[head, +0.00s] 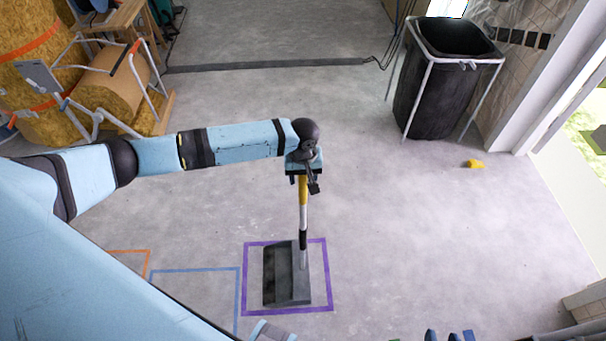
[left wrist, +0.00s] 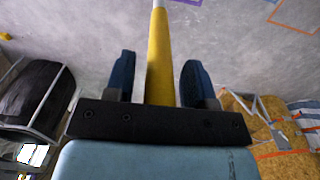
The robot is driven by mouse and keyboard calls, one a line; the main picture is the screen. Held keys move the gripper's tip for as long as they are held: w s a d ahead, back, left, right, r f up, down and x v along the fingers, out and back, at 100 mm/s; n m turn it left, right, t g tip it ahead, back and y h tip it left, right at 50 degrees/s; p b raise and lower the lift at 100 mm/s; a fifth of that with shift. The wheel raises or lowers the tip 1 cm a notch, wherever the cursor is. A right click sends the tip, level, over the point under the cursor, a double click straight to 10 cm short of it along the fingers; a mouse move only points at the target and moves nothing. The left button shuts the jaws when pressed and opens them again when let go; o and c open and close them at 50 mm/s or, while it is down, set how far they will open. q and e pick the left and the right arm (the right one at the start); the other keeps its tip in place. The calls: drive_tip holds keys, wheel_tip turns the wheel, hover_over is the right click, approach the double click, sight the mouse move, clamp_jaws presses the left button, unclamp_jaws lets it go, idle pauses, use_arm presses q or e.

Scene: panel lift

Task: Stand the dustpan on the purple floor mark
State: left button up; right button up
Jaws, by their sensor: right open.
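The dustpan (head: 287,285) is a dark grey pan with a long upright handle in yellow, white and black. Its pan appears to rest on the floor inside the purple floor mark (head: 328,285), with its far edge close to the mark's far line. My left gripper (head: 308,182) is at the top of the handle. In the left wrist view, the yellow handle (left wrist: 160,65) stands between the two blue fingers of my left gripper (left wrist: 160,78), with a narrow gap on each side. My right gripper (head: 450,336) shows only its open fingertips at the bottom edge.
A blue floor mark (head: 238,300) and an orange one (head: 128,251) lie left of the purple mark. A black bin (head: 435,95) in a white frame stands at the back right, near a yellow scrap (head: 474,164). Floor right of the dustpan is clear.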

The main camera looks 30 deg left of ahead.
use_arm(q)
wheel_tip(320, 180, up, 12)
drive_tip(key=shift+f, duration=0.2)
drive_tip(key=shift+d+r, duration=0.1)
drive_tip(key=shift+d, duration=0.05)
drive_tip(key=s+d+f+m+t+h, duration=0.5)
drive_tip(key=s+d+f, duration=0.4)
drive_tip(key=d+f, duration=0.25)
drive_tip(key=s+a+f+m+t, duration=0.1)
drive_tip(key=s+a+m+t, duration=0.1)
drive_tip(key=s, duration=0.5)
drive_tip(key=s+a+f+m+t+y, duration=0.1)
drive_tip(key=s+a+f+m+t, duration=0.1)
drive_tip(key=s, duration=0.5)
drive_tip(key=shift+a+m+t+y, duration=0.3)
drive_tip(key=shift+a+t, duration=0.3)
drive_tip(key=shift+t, duration=0.4)
drive_tip(key=shift+s, duration=0.1)
